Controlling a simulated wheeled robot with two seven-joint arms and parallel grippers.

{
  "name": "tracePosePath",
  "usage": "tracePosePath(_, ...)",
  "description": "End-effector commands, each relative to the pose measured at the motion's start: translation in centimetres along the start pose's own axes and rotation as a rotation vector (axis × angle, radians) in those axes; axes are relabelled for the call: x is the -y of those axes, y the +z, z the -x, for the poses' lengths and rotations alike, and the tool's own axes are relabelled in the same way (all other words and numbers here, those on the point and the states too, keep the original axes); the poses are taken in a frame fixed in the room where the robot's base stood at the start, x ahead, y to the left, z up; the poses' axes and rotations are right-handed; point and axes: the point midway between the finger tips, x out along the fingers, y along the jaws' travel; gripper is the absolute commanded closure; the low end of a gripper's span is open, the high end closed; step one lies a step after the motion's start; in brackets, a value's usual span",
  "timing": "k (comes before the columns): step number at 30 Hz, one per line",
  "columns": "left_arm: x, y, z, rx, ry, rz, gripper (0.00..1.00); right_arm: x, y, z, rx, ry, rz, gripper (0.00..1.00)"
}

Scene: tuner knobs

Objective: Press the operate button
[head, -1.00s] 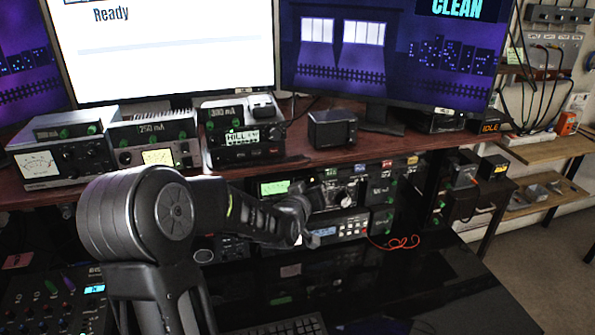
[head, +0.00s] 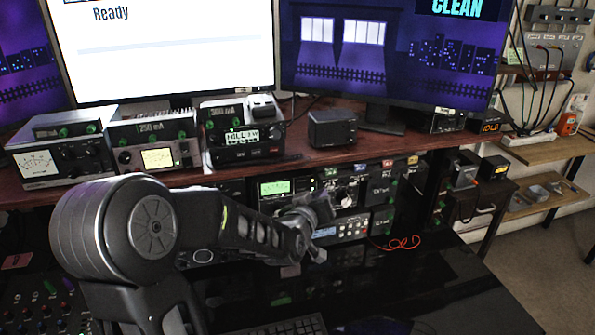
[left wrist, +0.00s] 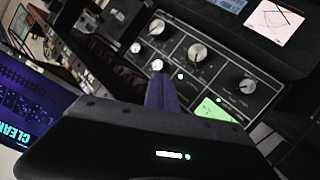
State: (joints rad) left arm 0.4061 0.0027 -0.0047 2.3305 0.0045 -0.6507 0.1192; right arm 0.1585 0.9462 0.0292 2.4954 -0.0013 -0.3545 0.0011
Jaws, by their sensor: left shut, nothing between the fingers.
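The lower-shelf radio gear has a unit with a green-lit meter (head: 275,188) and a large round knob (head: 346,197). A keypad unit (head: 352,228) sits below it. I cannot make out which control is the operate button. My left gripper (head: 318,254) is in front of this gear, its wrist covering part of it. In the left wrist view my closed, empty fingers (left wrist: 165,92) point at a dark panel with several silver knobs (left wrist: 197,52) and a green screen (left wrist: 212,112). I cannot tell whether they touch it. My right gripper is not in view.
Several radio boxes (head: 155,143) and a small black box (head: 332,128) stand on the wooden shelf (head: 300,160) above. A red cable (head: 398,244) lies on the glossy black desk (head: 430,285). A keyboard (head: 285,327) is at the front edge.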

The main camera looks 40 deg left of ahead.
Motion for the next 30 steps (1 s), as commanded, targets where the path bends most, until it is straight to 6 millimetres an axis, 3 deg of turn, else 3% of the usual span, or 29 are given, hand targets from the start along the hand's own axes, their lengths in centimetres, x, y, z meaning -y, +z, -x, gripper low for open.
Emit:
tracePosePath(9, -1.2, 1.1, 2.2, -0.001, 0.000, 0.001, 1.00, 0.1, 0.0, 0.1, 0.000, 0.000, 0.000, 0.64)
tracePosePath(30, -1.2, 1.2, 2.2, 0.000, 0.000, 0.001, 1.00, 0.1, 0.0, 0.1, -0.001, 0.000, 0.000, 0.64)
